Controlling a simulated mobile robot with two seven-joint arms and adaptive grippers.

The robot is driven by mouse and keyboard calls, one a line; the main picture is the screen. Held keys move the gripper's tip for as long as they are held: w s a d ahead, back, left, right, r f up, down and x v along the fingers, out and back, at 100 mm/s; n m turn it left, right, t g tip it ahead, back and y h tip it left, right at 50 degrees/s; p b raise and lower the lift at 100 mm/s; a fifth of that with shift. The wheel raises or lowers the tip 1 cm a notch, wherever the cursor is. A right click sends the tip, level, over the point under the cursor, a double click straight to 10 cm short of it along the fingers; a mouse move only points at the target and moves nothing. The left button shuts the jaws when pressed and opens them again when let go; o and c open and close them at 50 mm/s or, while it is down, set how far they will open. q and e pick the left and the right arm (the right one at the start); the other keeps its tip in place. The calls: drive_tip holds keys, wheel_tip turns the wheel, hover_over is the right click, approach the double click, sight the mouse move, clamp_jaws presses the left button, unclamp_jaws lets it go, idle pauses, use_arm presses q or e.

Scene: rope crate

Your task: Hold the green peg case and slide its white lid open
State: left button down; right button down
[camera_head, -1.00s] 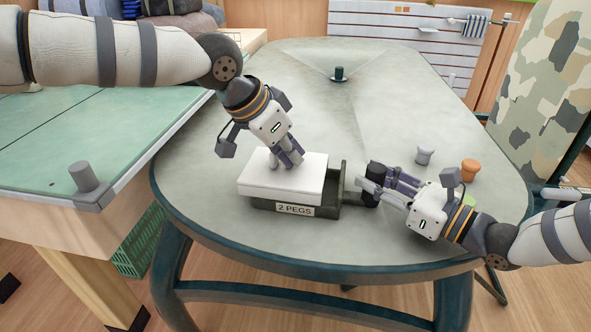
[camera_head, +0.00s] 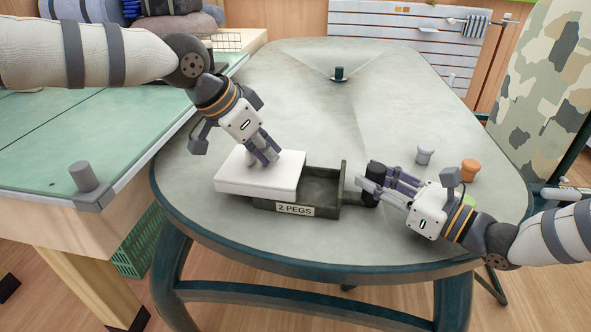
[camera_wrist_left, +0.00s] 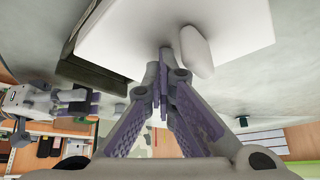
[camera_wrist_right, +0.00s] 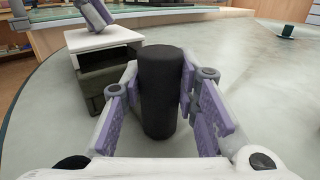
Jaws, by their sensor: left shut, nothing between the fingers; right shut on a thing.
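The green peg case (camera_head: 326,187), labelled "2 PEGS", lies on the table. Its white lid (camera_head: 237,182) is shifted left, so the right part of the case is uncovered. My left gripper (camera_head: 265,160) is shut and empty, its fingertips down at the lid's top, beside a raised white grip (camera_wrist_left: 196,52) seen in the left wrist view. My right gripper (camera_head: 371,186) is shut on a black cylindrical handle (camera_wrist_right: 160,92) beside the case's right end. The case (camera_wrist_right: 98,85) also shows in the right wrist view. The inside of the case is only partly visible.
A grey peg (camera_head: 424,155) and an orange peg (camera_head: 470,170) stand to the right, behind my right gripper. A green piece (camera_head: 468,200) is partly hidden by that gripper.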

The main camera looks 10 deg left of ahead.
sight(241, 164)
use_arm(q)
drive_tip(key=shift+s+a+f, duration=0.1)
drive_tip(key=shift+a+f, duration=0.15)
drive_tip(key=shift+a, duration=0.7)
drive_tip(key=shift+a+f, duration=0.25)
drive_tip(key=shift+a, duration=0.65)
drive_tip(key=shift+s+a+f, duration=0.1)
drive_tip(key=shift+a+f, duration=0.15)
drive_tip(key=shift+a, duration=0.7)
use_arm(e)
drive_tip(key=shift+w, duration=0.1)
use_arm(q)
drive_tip(key=shift+d+r, duration=0.1)
use_arm(e)
drive_tip(key=shift+f, duration=0.1)
use_arm(q)
drive_tip(key=shift+w+r, duration=0.15)
drive_tip(key=shift+r, duration=0.3)
use_arm(e)
drive_tip(key=shift+d, duration=0.1)
use_arm(q)
drive_tip(key=shift+w+r, duration=0.15)
drive_tip(key=shift+r, duration=1.3)
use_arm(e)
drive_tip(key=shift+f, duration=0.1)
use_arm(q)
drive_tip(key=shift+d+r, duration=0.3)
drive_tip(key=shift+r, duration=0.65)
drive_tip(key=shift+d+r, duration=0.25)
drive_tip(key=shift+r, duration=0.65)
